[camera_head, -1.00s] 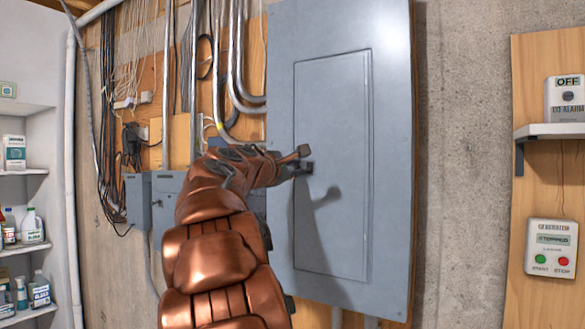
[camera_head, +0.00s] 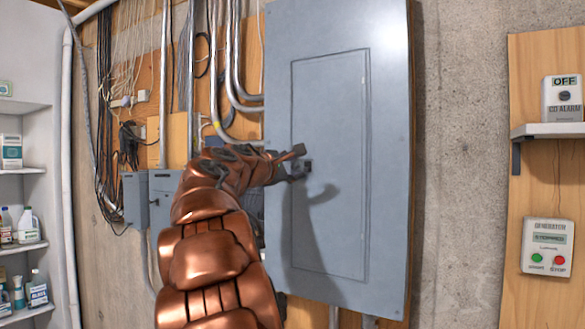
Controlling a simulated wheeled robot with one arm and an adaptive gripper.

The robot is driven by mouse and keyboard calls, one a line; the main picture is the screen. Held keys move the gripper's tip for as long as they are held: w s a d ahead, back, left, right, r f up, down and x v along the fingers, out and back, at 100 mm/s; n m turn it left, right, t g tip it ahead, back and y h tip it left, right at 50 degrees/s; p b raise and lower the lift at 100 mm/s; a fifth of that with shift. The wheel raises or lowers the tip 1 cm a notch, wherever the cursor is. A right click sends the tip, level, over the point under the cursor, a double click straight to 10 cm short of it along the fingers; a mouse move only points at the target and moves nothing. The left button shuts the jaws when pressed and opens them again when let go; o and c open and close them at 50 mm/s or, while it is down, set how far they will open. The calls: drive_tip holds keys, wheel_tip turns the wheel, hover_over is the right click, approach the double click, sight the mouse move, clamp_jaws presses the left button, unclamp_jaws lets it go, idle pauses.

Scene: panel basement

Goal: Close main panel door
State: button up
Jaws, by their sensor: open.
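The main panel (camera_head: 390,170) is a tall grey metal box on the wall in the middle of the view. Its door (camera_head: 335,120) is a narrow rectangle that looks flush with the front, with a thin outline around it. A small dark latch (camera_head: 307,166) sits at the door's left edge. My gripper (camera_head: 299,163) is at this left edge, right by the latch, with its fingers apart and nothing held. Whether a fingertip touches the door or latch I cannot tell.
Smaller grey boxes (camera_head: 137,200) and conduits stand left of the panel. A shelf with bottles (camera_head: 28,225) is at the far left. At the right are a CO alarm (camera_head: 563,98) on a small shelf and a generator control (camera_head: 548,247). Bare concrete lies between.

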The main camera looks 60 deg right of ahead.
drive_tip(key=a, duration=1.2)
drive_tip(key=shift+s, duration=0.2)
drive_tip(key=s+a+f+m+y, duration=0.1)
drive_tip(key=a+f+y, duration=0.3)
drive_tip(key=f, duration=0.7)
drive_tip(key=s+a+f+m+t+y, duration=0.1)
drive_tip(key=s+a+f+y, duration=0.15)
drive_tip(key=a+f, duration=0.55)
drive_tip(key=s+a+f+m+y, duration=0.1)
drive_tip(key=a+f+y, duration=0.25)
drive_tip(key=f, duration=0.95)
drive_tip(key=s+a+f+m+g+y, duration=0.1)
drive_tip(key=s+a+f+y, duration=0.3)
drive_tip(key=s+a+f, duration=0.3)
drive_tip(key=s+a+f+m+g+y, duration=0.1)
drive_tip(key=s+a+f+y, duration=0.3)
drive_tip(key=a, duration=1.2)
drive_tip(key=s+f+g, duration=0.1)
drive_tip(key=s+f, duration=0.3)
drive_tip(key=f, duration=0.3)
drive_tip(key=shift+f+m, duration=0.15)
drive_tip(key=shift+m, duration=0.15)
